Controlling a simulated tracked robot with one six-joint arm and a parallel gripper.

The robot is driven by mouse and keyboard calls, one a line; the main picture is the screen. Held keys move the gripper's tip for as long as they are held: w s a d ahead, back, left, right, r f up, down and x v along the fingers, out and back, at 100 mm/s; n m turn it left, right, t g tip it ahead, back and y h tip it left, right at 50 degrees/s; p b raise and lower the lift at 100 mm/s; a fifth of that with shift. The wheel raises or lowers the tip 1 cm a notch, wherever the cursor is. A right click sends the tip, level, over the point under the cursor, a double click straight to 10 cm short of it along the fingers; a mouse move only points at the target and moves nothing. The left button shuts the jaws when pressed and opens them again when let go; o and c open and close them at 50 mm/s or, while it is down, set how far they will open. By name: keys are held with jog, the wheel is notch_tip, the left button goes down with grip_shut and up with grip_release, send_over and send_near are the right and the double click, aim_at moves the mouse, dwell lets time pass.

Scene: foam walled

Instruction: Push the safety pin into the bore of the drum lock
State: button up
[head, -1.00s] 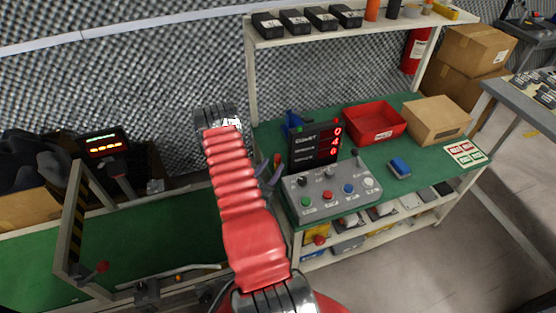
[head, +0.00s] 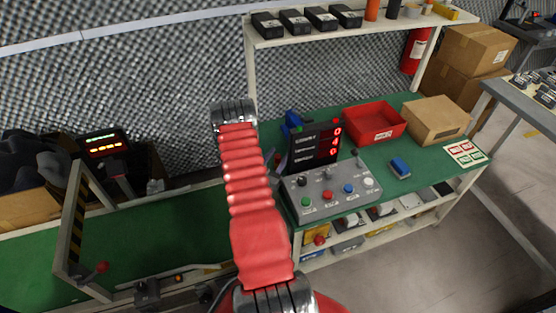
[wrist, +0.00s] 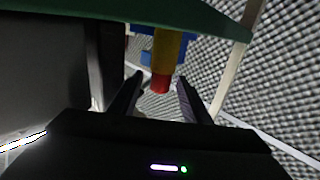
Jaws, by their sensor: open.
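My gripper (wrist: 160,82) is open in the wrist view, its two dark fingers pointing up the picture. A yellow cylinder (wrist: 167,48) with a red end (wrist: 160,84) shows in the gap between the fingertips, with room on both sides; it may be the safety pin. I cannot tell how deep it lies between them. A blue part (wrist: 146,57) shows behind it. In the head view my red arm hides the gripper and the cylinder. A blue object (head: 293,122) stands on the bench behind the display. I cannot identify the drum lock or its bore.
The green bench (head: 410,185) carries a display (head: 314,146), a grey button box (head: 330,196), a red bin (head: 374,122) and a cardboard box (head: 437,118). A shelf (head: 350,35) runs above. A barred frame (head: 73,220) stands at left.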

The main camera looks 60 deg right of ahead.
dwell(0.5)
grip_shut()
dwell(0.3)
jog(key=shift+r, duration=0.15)
notch_tip(320, 180, up, 28)
dwell(1.1)
jog(key=shift+f, duration=0.2)
dwell(0.3)
